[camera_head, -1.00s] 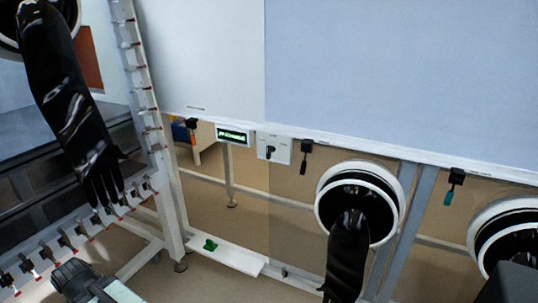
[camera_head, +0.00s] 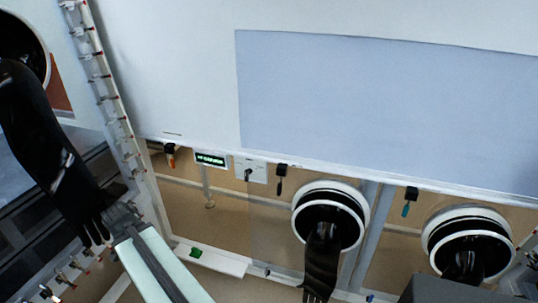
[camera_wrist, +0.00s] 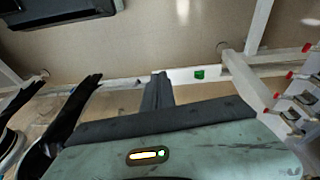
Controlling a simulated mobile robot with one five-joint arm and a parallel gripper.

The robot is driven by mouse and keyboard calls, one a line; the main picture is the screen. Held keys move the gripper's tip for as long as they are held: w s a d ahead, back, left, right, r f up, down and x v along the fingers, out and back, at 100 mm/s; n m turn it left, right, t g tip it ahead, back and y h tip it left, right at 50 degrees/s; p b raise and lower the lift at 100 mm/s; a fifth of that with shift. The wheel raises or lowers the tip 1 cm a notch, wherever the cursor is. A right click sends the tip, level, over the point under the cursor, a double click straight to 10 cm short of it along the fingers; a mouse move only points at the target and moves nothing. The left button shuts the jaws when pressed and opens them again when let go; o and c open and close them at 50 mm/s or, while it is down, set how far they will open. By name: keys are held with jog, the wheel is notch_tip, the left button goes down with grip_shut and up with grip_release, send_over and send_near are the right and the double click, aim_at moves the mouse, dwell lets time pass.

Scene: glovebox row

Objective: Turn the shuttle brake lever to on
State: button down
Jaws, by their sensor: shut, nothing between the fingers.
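A white plate with a small black lever (camera_head: 248,174) sits under the long white panel edge, right of a green-lit display (camera_head: 210,160). I cannot read its markings or tell its setting. A green piece (camera_head: 196,252) sits on a low white ledge (camera_head: 222,262); it also shows in the wrist view (camera_wrist: 199,74). I cannot tell which of these is the shuttle brake lever. My gripper (camera_head: 122,216) is shut and empty at the lower left, beside a hanging black glove. It appears in the wrist view (camera_wrist: 158,78), pointing away, apart from the green piece in the picture.
Black gloves hang from round white ports (camera_head: 330,188) at left and right. A slatted white frame with red-tipped clips (camera_head: 106,80) stands at left. Tools with orange, black and teal handles (camera_head: 406,209) hang under the panel. Floor shows below the display.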

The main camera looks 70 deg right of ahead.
jog(key=s+d+r+m+g+p, duration=0.1)
jog(key=s+d+r+m+p, duration=0.75)
jog(key=d+r, duration=0.45)
jog(key=m+g+h+p, duration=0.1)
jog(key=m+g+p, duration=0.2)
jog(key=m+p, duration=0.75)
send_near(280, 184)
jog(key=w+a+r+b, duration=0.1)
jog(key=w+a+r, duration=0.1)
jog(key=a, duration=0.5)
jog(key=s+d+f+b, duration=0.4)
jog(key=d+f+b, duration=0.3)
jog(key=f+b, duration=0.2)
jog(key=shift+s+d+f+m+b, duration=0.2)
jog(key=shift+s+f+m+b, duration=0.15)
jog(key=shift+b, duration=0.2)
jog(key=shift+d+f+b, duration=0.65)
jog(key=shift+f+b, duration=0.15)
jog(key=shift+w, duration=0.1)
